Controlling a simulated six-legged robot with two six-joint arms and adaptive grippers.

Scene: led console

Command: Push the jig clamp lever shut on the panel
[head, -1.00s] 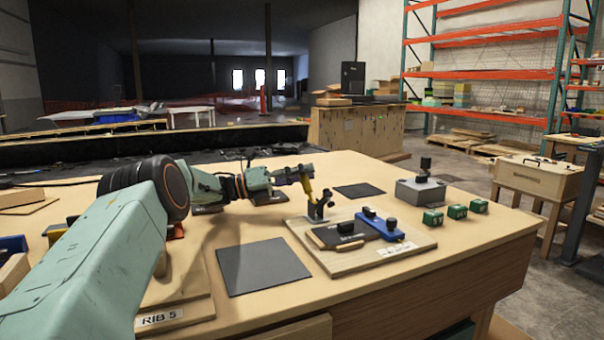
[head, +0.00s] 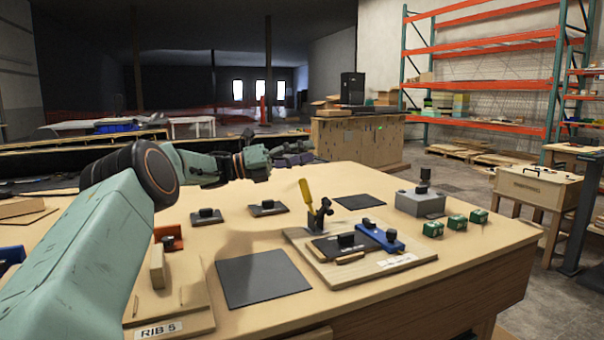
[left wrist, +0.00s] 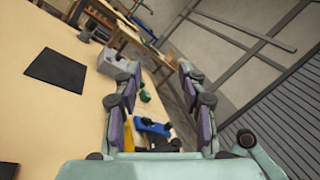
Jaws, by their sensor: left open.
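The jig (head: 300,236) is a wooden board on the bench, holding a dark panel (head: 330,248) and a blue block (head: 382,238). The clamp at its back left has a yellow-handled lever (head: 305,192) standing up, tilted to the left. My left gripper (head: 300,156) is beyond and above the lever, apart from it in the picture. In the left wrist view the left gripper (left wrist: 160,76) has its fingers spread with nothing between the tips. The yellow handle (left wrist: 128,138) partly shows behind its left finger, near the blue block (left wrist: 152,128). My right gripper is not seen.
A grey box with a black knob (head: 421,202) and several green blocks (head: 456,225) stand right of the jig. Dark mats lie flat at left (head: 262,278) and behind (head: 359,202). A wooden RIB 5 fixture (head: 185,300) sits under my left arm.

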